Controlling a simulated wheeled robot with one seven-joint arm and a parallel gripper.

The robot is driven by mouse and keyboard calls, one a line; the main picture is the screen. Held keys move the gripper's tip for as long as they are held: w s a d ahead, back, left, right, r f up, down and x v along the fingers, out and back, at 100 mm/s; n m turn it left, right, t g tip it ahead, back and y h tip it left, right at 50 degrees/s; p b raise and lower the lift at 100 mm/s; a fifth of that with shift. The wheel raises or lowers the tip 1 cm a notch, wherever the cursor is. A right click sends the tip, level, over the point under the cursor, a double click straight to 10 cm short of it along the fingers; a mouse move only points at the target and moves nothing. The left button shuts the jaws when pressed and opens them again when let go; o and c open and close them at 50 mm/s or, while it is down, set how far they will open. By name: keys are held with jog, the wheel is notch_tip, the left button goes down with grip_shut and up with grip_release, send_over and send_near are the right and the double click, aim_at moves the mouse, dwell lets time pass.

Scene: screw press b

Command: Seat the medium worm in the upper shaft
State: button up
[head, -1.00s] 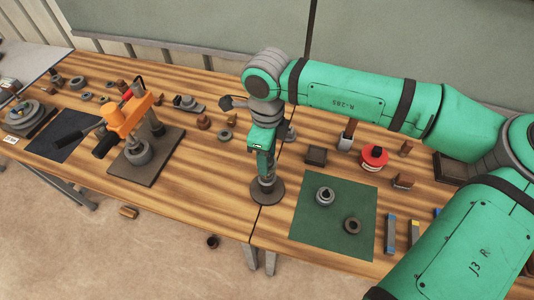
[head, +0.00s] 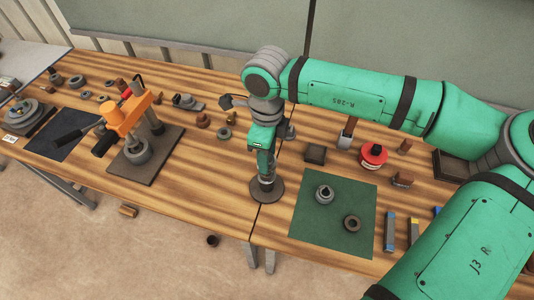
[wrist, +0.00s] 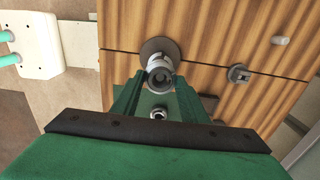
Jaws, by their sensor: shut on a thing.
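My gripper (head: 266,178) points down over a round dark base (head: 272,196) near the table's front edge. Its fingers are shut on a grey, round-ended part, which looks like the medium worm (wrist: 160,77) in the wrist view. The round base also shows in the wrist view (wrist: 153,47), just beyond the held part. I cannot tell whether the part touches the base or sits around a shaft there. The fingers hide much of it. The upper shaft cannot be told apart clearly in these views.
A green mat (head: 310,235) right of my gripper bears a grey collar (head: 324,193) and a dark ring (head: 352,223). An orange press (head: 125,115) stands on a dark plate at left. A red tin (head: 373,156) is behind the mat.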

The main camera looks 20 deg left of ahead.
jog(key=shift+f, duration=0.2)
jog(key=shift+f, duration=1.1)
jog(key=shift+f, duration=0.15)
jog(key=o, duration=1.4)
notch_tip(320, 180, up, 11)
jog(key=shift+f, duration=0.1)
